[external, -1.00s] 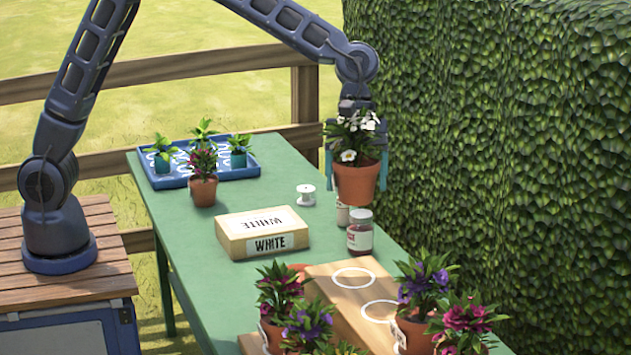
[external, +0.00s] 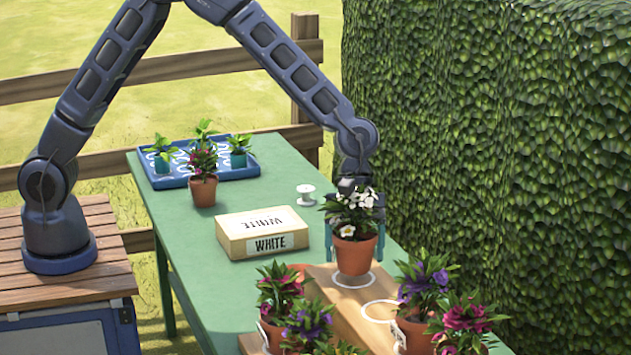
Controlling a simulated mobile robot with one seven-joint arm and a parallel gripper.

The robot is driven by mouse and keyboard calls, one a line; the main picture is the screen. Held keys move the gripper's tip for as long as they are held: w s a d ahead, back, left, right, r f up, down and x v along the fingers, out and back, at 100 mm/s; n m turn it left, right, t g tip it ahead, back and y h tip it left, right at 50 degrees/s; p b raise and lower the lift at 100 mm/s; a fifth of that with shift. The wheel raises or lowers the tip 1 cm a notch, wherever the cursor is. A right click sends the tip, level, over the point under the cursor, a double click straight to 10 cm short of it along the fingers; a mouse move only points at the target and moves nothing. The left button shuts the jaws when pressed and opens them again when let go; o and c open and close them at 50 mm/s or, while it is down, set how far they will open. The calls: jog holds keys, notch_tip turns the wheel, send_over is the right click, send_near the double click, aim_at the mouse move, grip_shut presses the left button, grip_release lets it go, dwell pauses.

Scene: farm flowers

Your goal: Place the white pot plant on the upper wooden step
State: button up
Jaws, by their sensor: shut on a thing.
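The white pot plant (external: 354,256) is a terracotta pot with white flowers and dark green leaves. My gripper (external: 355,240) is shut on its pot, with a teal finger on each side. The pot is upright, over or on the far white ring of the upper wooden step (external: 330,285). I cannot tell whether its base touches the wood. A second white ring (external: 380,310) on the step, nearer the camera, is partly hidden by a purple-flowered pot plant (external: 418,325).
Several purple and magenta pot plants (external: 280,295) crowd the near end of the green table (external: 190,260). A box marked WHITE (external: 262,240) lies left of the step. A blue tray (external: 175,180) of seedlings, a magenta pot plant (external: 203,190) and a white spool (external: 305,195) stand farther back.

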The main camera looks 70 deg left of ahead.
jog(key=shift+f, duration=0.95)
jog(key=shift+f, duration=0.15)
jog(key=o, duration=1.3)
